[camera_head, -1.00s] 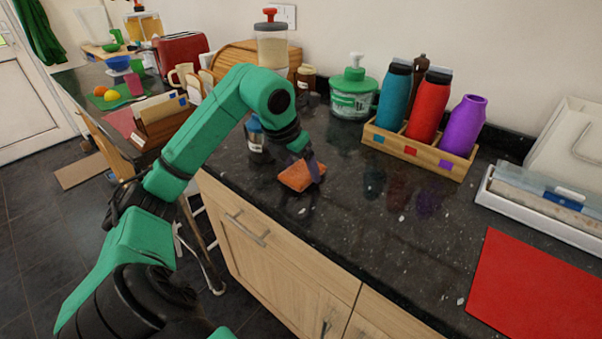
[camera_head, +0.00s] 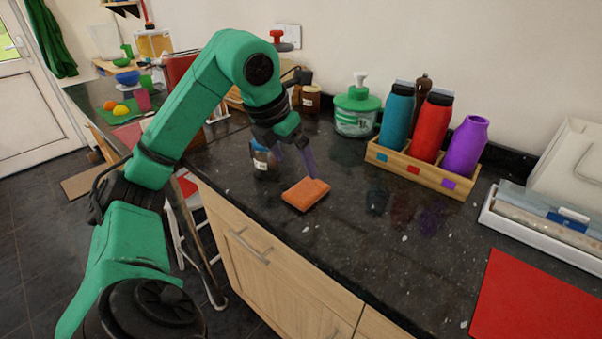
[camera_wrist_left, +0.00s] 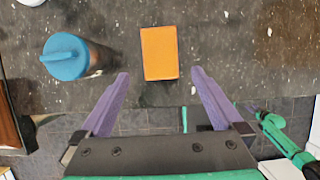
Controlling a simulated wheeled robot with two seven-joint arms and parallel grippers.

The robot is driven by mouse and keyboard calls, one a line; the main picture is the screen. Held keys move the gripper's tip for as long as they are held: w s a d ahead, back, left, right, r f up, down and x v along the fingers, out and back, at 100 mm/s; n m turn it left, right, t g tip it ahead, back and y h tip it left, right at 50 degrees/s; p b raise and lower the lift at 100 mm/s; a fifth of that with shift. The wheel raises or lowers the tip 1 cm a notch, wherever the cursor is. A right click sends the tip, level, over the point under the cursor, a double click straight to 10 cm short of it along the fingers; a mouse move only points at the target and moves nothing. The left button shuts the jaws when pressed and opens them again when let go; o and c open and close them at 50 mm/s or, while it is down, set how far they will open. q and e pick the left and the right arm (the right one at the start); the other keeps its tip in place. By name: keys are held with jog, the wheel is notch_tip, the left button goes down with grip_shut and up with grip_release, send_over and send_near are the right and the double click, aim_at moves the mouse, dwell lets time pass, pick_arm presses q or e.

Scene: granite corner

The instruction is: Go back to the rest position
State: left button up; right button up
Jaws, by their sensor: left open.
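My left gripper (camera_head: 297,165) is above the dark granite counter (camera_head: 345,245), its purple fingers apart and empty. In the left wrist view the open fingers (camera_wrist_left: 160,80) stand either side of a gap. An orange sponge-like block (camera_head: 305,194) lies flat on the counter, close by the fingertips in the head view. In the left wrist view the orange block (camera_wrist_left: 159,53) lies beyond the fingertips, with nothing gripping it. My green left arm comes in from the left and hides part of the back counter. My right gripper is not in view.
A blue-lidded jar (camera_wrist_left: 66,57) stands close to the block. A wooden rack (camera_head: 420,168) holds teal, red and purple bottles at the back. A green-lidded dispenser (camera_head: 355,108) stands near the wall. A red mat (camera_head: 535,298) and white tray (camera_head: 540,228) lie on the right.

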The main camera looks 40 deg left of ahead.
pick_arm(q)
jog(key=shift+v, duration=0.9)
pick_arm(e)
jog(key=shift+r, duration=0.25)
